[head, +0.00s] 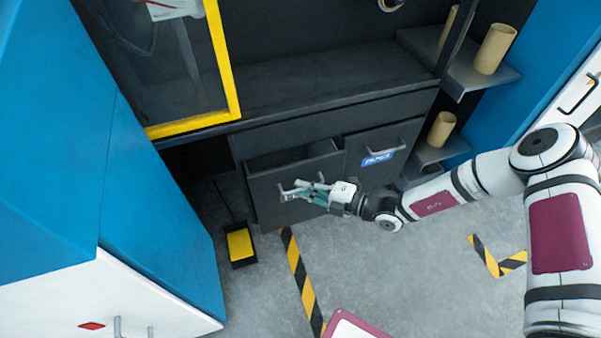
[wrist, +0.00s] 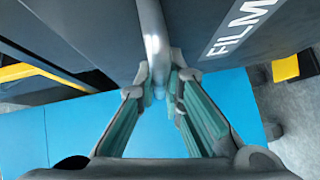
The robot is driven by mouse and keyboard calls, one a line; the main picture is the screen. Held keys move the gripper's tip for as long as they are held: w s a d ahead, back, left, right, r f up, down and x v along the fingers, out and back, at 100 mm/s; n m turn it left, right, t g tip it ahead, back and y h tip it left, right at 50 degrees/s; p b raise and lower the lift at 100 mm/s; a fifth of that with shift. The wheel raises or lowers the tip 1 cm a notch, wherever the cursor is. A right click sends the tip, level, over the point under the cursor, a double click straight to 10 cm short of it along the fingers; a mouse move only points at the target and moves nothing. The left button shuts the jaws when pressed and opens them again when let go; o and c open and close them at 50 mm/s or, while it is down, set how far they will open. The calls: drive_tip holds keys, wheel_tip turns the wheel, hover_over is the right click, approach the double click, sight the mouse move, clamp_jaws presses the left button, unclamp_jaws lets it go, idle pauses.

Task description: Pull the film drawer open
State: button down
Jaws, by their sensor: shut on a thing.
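The film drawer (head: 270,211) is the dark grey left drawer under the worktop in the head view. It stands partly open, with a dark gap behind its front's top edge. Its front also shows in the wrist view, with a white-lettered FILM label (wrist: 240,28). My gripper (head: 308,190) is at the drawer front and shut on the drawer's grey bar handle (wrist: 154,45). In the wrist view my fingers with green pads (wrist: 160,88) close around the handle's near end. How far the drawer's inside reaches is hidden.
A second drawer (head: 378,150) with a blue label is to the right. A blue cabinet (head: 150,190) stands close on the left, and a black-and-yellow pedal (head: 240,245) is on the floor. Cardboard rolls (head: 495,48) stand on shelves at right. Floor in front is mostly clear.

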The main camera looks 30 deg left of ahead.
drive_tip(key=s+d+p, duration=0.6)
drive_tip(key=s+d, duration=0.6)
drive_tip(key=d, duration=0.3)
drive_tip(key=shift+s+p, duration=0.25)
drive_tip(key=shift+p, duration=0.05)
drive_tip(key=c, duration=1.7)
unclamp_jaws()
drive_tip(key=d, duration=0.4)
drive_tip(key=d+r, duration=0.1)
drive_tip(key=d, duration=0.3)
drive_tip(key=w+d, duration=0.1)
drive_tip(key=d, duration=0.2)
drive_tip(key=shift+d+r, duration=0.35)
drive_tip(key=shift+d, duration=0.05)
